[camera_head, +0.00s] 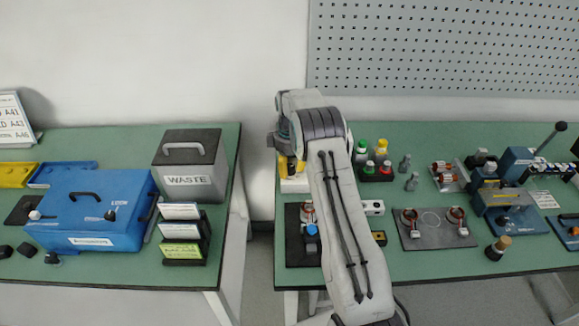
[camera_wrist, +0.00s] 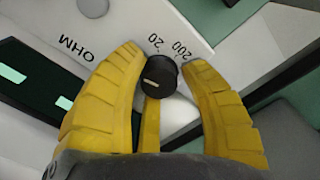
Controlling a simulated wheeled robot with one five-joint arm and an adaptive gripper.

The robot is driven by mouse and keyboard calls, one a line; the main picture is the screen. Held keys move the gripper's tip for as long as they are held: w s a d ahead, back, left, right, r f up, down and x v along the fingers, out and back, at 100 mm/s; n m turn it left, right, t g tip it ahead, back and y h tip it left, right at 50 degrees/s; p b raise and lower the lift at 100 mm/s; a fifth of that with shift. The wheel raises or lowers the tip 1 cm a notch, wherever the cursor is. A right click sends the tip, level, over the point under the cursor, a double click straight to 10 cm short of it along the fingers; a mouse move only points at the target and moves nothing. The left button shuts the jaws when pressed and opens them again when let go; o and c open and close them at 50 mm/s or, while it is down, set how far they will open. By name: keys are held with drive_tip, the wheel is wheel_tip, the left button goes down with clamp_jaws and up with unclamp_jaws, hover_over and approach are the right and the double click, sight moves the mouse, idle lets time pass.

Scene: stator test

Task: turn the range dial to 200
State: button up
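The range dial (camera_wrist: 155,77) is a small black knob with a pale pointer line, on a pale meter panel (camera_wrist: 60,22) in the wrist view. The panel shows "OHM", "20" and "200" beyond the knob. The pointer line lies nearly crosswise in the picture; I cannot tell which end marks the setting. My yellow gripper (camera_wrist: 160,60) is open, with fingers on both sides of the knob and visible gaps. A further yellow finger part shows below the knob. In the head view my gripper is mostly hidden behind my arm, above the white meter (camera_head: 294,186).
On the right bench, a dark mat with copper-wound parts (camera_head: 437,229), bottles (camera_head: 376,172) and a blue press-like device (camera_head: 505,195) stand right of my arm. The left bench holds a blue box (camera_head: 90,205) and a waste bin (camera_head: 187,165). A gap separates the benches.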

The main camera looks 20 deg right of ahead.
sight(289, 166)
drive_tip(key=o, duration=0.4)
drive_tip(key=shift+r, duration=0.1)
drive_tip(key=shift+c, duration=0.2)
drive_tip(key=shift+w, duration=0.1)
drive_tip(key=shift+r, duration=0.1)
drive_tip(key=n+p, duration=0.4)
drive_tip(key=n, duration=0.2)
drive_tip(key=shift+r, duration=0.15)
wheel_tip(289, 166, up, 7)
drive_tip(key=shift+f+b, duration=0.15)
drive_tip(key=shift+b, duration=0.85)
drive_tip(key=s+a+r+m+t+p, duration=0.1)
drive_tip(key=s+a+r+m, duration=0.2)
drive_tip(key=s+r, duration=0.4)
drive_tip(key=s+a+r+m+t+p, duration=0.1)
drive_tip(key=s+a+r+m, duration=0.2)
drive_tip(key=s+r, duration=0.4)
drive_tip(key=shift+s+a+r, duration=0.25)
drive_tip(key=shift+a+r, duration=0.6)
drive_tip(key=shift+r, duration=2.6)
